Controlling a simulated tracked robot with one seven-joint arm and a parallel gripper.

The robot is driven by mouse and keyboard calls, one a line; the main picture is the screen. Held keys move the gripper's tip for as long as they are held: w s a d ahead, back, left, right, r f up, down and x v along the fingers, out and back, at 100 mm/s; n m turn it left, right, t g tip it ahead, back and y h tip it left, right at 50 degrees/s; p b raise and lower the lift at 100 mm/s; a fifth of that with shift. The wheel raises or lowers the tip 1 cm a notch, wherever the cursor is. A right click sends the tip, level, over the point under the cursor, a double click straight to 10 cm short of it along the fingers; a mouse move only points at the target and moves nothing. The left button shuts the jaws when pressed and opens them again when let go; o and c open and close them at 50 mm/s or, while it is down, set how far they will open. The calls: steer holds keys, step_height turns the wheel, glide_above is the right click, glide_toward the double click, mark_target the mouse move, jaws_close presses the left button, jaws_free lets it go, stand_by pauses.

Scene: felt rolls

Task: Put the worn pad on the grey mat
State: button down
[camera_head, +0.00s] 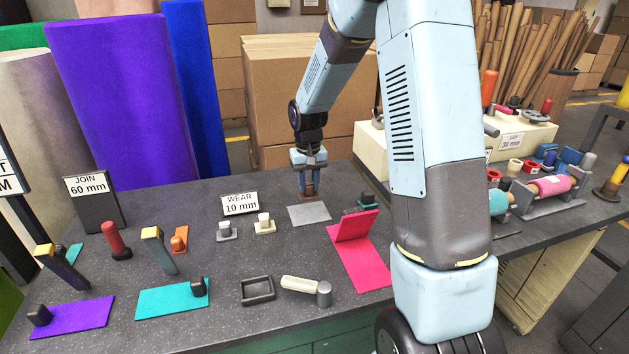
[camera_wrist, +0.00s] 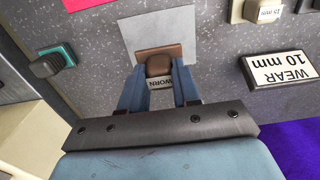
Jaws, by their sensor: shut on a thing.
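The worn pad is a brown block with a rounded knob and a label reading WORN; it shows in the wrist view (camera_wrist: 160,66) and in the head view (camera_head: 308,191). My gripper (camera_head: 308,178) is shut on its knob, and the wrist view shows both fingers (camera_wrist: 158,84) beside it. The grey mat (camera_head: 310,215) lies flat on the dark table. In the wrist view the pad's base overlaps part of the mat (camera_wrist: 163,28); in the head view it appears at the mat's far edge. I cannot tell whether it touches the mat or table.
A WEAR 10 mm sign (camera_head: 240,204) and two pale knobbed blocks (camera_head: 264,224) stand left of the mat. A teal-based block (camera_head: 367,200) and a folded pink felt piece (camera_head: 360,260) lie to its right. A dark tray (camera_head: 257,291) sits nearer the front.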

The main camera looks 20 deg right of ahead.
mark_target(309, 198)
steer(key=shift+f, duration=2.8)
steer(key=shift+f, duration=0.45)
steer(key=c, duration=0.7)
jaws_free()
steer(key=shift+c, duration=0.2)
step_height(309, 198, up, 14)
steer(key=shift+a+f, duration=0.1)
steer(key=shift+f, duration=0.05)
